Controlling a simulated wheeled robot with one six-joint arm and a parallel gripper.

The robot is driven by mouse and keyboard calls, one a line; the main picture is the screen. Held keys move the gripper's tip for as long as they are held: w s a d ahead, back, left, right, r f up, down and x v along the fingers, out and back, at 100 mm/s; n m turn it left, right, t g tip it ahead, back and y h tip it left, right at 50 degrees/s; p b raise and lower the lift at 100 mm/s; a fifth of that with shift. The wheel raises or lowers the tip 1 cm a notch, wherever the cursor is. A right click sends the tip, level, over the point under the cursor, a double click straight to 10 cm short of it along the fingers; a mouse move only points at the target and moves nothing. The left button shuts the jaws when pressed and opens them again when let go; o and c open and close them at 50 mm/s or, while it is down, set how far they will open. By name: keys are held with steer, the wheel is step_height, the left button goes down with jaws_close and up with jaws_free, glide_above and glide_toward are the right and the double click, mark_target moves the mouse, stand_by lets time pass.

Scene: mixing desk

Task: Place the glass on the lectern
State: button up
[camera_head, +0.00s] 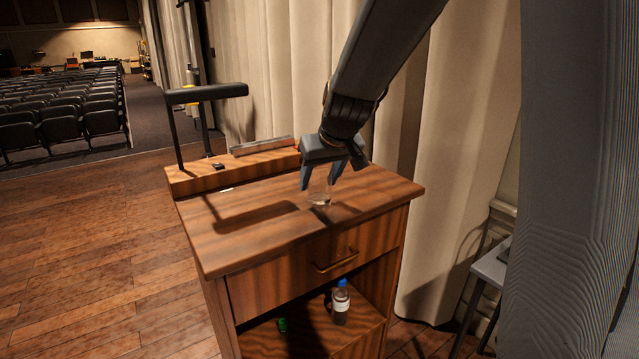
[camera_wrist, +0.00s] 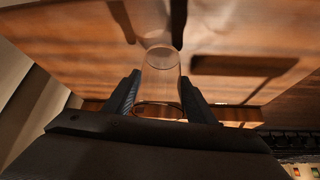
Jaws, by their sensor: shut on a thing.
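My gripper (camera_head: 318,186) is shut on a clear glass (camera_head: 320,200) over the right part of the lectern's wooden top (camera_head: 250,232). In the wrist view the glass (camera_wrist: 160,62) stands between the two fingers (camera_wrist: 159,78), with its round far end facing the wooden surface. The glass looks upright. Its base is at or just above the top; I cannot tell whether it touches. The gripper's shadow falls on the wood close by.
A black lamp (camera_head: 206,93) rises from the raised back ledge (camera_head: 262,156) of the lectern. Curtains (camera_head: 290,70) hang close behind. The top's front left is clear.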

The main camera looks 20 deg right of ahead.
steer(key=shift+f, duration=0.75)
steer(key=shift+f, duration=0.1)
steer(key=o, duration=1.2)
steer(key=shift+s+r, duration=0.2)
steer(key=shift+r, duration=0.3)
steer(key=a+b+v, duration=0.1)
steer(key=b+v, duration=0.1)
steer(key=v, duration=0.9)
steer(key=s+f+g, duration=0.2)
steer(key=s+f, duration=0.4)
steer(key=f, duration=0.1)
steer(key=s+f+m+g, duration=0.1)
steer(key=s+f, duration=0.5)
steer(key=f, duration=0.2)
steer(key=s+f+g, duration=0.2)
steer(key=s+f, duration=0.5)
steer(key=shift+d+f+g+h+p, duration=0.2)
steer(key=shift+f+g+h+p, duration=0.1)
steer(key=shift+f+h, duration=0.1)
